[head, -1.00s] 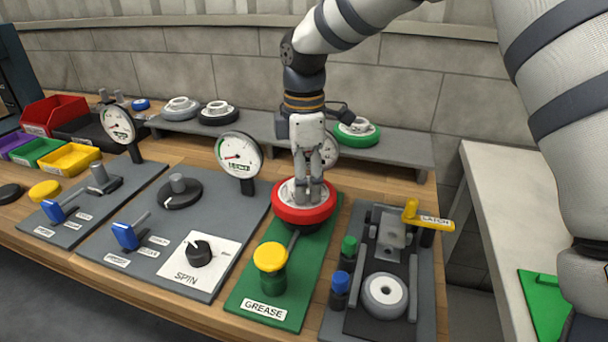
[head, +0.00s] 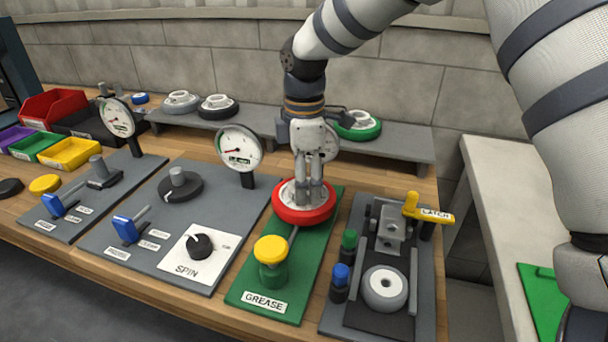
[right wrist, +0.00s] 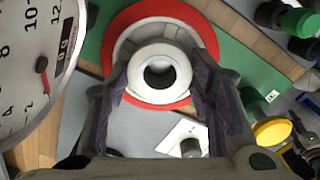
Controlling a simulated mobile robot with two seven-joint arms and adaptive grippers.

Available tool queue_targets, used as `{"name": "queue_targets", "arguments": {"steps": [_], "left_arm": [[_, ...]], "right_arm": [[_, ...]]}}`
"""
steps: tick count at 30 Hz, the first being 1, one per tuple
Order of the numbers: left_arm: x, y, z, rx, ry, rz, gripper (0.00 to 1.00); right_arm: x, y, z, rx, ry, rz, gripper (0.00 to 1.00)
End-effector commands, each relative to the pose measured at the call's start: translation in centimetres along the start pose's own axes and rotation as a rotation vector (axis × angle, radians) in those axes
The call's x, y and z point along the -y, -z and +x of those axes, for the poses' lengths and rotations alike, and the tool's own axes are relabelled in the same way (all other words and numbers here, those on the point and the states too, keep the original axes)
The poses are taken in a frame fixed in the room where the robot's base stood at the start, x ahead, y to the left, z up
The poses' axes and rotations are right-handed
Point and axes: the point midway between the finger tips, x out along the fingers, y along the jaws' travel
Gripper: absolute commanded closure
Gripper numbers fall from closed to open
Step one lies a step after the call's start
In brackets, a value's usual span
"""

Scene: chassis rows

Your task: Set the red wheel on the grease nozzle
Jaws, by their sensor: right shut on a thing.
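The red wheel (head: 300,217) has a red rim and a white hub. It lies flat over the back part of the green grease panel (head: 243,297), and covers the nozzle spot, so I cannot see the nozzle or whether the wheel touches down. My right gripper (head: 309,197) points down and is shut on the wheel's hub. In the right wrist view the hub (right wrist: 181,70) with its dark centre hole sits between the two fingers (right wrist: 160,80). My left gripper is not in view.
A yellow-capped green pump (head: 271,250) stands in front of the wheel. A gauge (head: 238,148) is close on the left. The yellow latch handle (head: 428,210) and a grey wheel (head: 385,288) are on the right. A shelf behind holds a green wheel (head: 359,125) and others.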

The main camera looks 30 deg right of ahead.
Motion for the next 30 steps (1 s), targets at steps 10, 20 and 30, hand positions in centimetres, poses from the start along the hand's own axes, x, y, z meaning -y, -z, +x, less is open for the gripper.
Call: {"name": "queue_targets", "arguments": {"steps": [10, 20, 30], "left_arm": [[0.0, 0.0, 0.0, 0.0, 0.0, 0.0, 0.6], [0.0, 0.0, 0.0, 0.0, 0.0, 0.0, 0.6], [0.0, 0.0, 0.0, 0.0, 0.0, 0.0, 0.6]], "right_arm": [[0.0, 0.0, 0.3, 0.0, -0.002, 0.0, 0.95], [0.0, 0.0, 0.4, 0.0, -0.001, 0.0, 0.28], [-0.1, 0.1, -4.8, -0.003, -0.008, 0.0, 0.28]]}}
